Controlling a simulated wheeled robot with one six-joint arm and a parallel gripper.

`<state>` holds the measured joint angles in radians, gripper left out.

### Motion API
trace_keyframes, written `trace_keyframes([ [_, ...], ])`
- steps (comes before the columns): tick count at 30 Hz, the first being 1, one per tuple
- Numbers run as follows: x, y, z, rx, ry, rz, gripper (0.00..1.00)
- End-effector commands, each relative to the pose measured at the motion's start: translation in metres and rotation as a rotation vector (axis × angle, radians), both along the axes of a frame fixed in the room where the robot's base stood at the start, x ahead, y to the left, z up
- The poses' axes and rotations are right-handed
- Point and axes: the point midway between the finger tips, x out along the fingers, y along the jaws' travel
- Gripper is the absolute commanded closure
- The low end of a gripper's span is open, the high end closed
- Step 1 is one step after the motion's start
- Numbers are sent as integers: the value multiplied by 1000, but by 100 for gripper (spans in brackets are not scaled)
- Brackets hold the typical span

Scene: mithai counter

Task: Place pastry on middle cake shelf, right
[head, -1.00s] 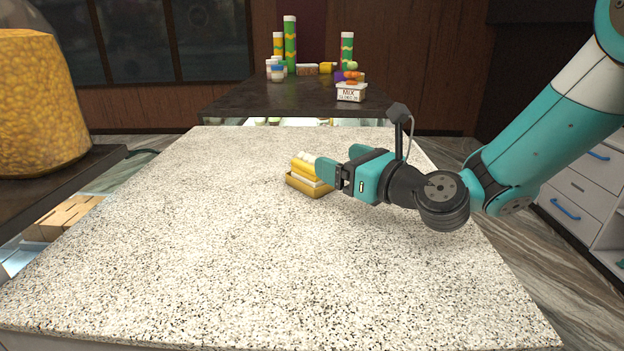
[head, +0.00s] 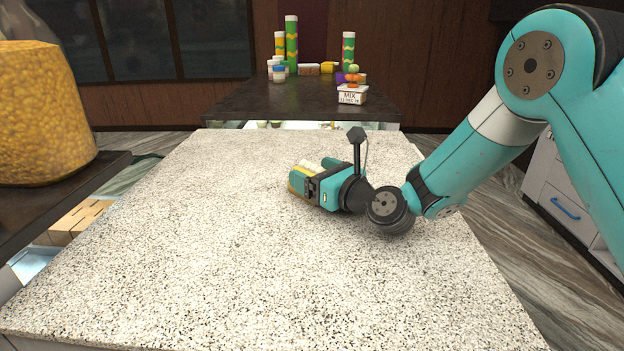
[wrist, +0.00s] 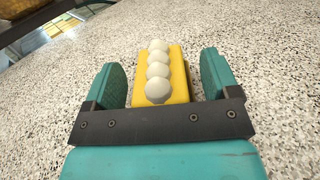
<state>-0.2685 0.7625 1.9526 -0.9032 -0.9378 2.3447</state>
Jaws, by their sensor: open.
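The pastry (wrist: 180,80) is a yellow block with a row of several white balls on top. In the wrist view it lies on the speckled counter between the two teal fingers of my gripper (wrist: 168,80). The fingers are open, with a gap on each side of the pastry. In the head view my gripper (head: 312,178) is low over the counter and hides most of the pastry (head: 296,184). Only a yellow edge and some white show. I see no cake shelf that I can identify.
The speckled counter (head: 230,260) is clear around the gripper. A dark table (head: 300,100) behind it carries green and yellow tubes, jars and a white MIX box (head: 351,94). A large jar of yellow grains (head: 40,115) stands at the left.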

Motion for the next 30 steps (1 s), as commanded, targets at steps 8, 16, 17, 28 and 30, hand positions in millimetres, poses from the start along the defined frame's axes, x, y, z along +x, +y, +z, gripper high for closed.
trace_keyframes([
  [8,0,0,0,0,0,0,67],
  [16,0,0,0,1,-1,0,78],
  [17,0,0,1,1,-1,0,78],
  [28,-1,0,52,2,-9,1,78],
  [30,-1,0,75,2,-11,1,78],
])
